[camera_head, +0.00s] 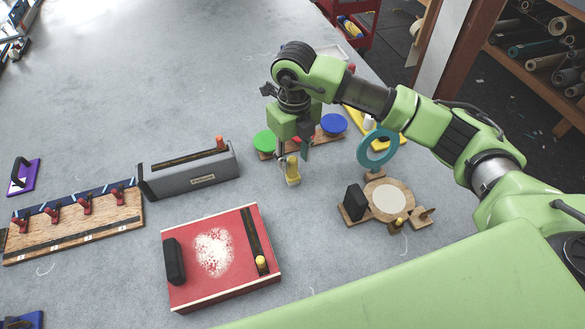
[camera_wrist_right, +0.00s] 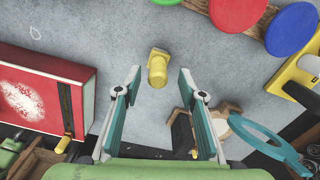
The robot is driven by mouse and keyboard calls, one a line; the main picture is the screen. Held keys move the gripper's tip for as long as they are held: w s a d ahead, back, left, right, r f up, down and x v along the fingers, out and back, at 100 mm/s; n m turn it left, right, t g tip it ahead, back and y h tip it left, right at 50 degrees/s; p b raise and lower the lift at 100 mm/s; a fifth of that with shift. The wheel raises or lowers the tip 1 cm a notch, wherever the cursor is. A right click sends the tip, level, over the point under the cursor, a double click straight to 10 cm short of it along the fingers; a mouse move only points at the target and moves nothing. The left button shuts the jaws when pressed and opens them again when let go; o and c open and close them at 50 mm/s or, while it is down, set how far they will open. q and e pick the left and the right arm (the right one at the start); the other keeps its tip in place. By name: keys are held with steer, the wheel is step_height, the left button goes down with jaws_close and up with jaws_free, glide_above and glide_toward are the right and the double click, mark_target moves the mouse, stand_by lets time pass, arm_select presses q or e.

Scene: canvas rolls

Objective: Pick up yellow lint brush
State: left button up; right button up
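A small yellow piece, which looks like the yellow lint brush (camera_head: 292,172), stands on the grey table just below my right gripper (camera_head: 293,162). In the right wrist view the yellow lint brush (camera_wrist_right: 157,70) shows between and slightly beyond the fingertips of my right gripper (camera_wrist_right: 160,82). The two fingers are spread wide, with a clear gap on each side of the brush. I see no contact with it. My left gripper is not in view.
A board with green (camera_head: 264,141) and blue (camera_head: 333,123) discs lies behind the gripper. A red box (camera_head: 225,290) lies front left, a grey toolbox (camera_head: 190,177) left. A wooden piece with a teal ring (camera_head: 377,149) stands close on the right.

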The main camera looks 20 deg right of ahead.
mark_target(293, 171)
steer(key=shift+a+f+p, duration=0.15)
steer(key=shift+f+p, duration=0.35)
steer(key=shift+f, duration=1.3)
jaws_close()
steer(key=shift+r, duration=0.15)
